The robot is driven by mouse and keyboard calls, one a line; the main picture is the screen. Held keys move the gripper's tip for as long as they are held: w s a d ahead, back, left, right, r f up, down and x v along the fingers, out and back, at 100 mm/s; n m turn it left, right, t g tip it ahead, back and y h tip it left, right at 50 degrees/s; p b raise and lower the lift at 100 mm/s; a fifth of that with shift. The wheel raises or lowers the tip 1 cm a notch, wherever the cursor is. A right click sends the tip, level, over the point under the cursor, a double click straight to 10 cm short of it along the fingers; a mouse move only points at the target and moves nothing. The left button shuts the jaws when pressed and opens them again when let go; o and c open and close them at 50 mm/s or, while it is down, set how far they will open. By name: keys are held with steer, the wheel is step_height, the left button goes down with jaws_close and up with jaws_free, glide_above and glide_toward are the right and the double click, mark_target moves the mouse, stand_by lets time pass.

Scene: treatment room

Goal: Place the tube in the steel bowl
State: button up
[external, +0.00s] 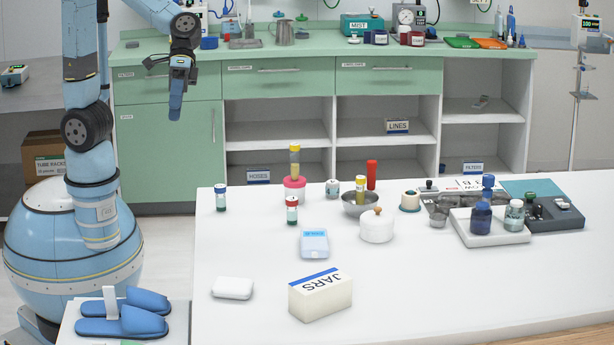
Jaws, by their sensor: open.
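A plain red cylinder (371,174) stands just behind the bowl. My gripper (168,85) is open, high at the upper left in front of the green cabinets, far from the bowl and both tubes. I see nothing held in it.
A white tray (488,236) with bottles is to the right. A JARS box (320,296) is in front. The table's front right is clear.

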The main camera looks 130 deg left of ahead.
steer(key=s+a+r+m+y, duration=0.1)
steer(key=s+a+m+y, duration=0.1)
steer(key=s, duration=1)
steer(key=s+a+m+y, duration=0.2)
steer(key=s+m+y, duration=0.3)
steer(key=s, duration=0.8)
steer(key=shift+a+r+m, duration=0.35)
steer(key=shift+m, duration=0.85)
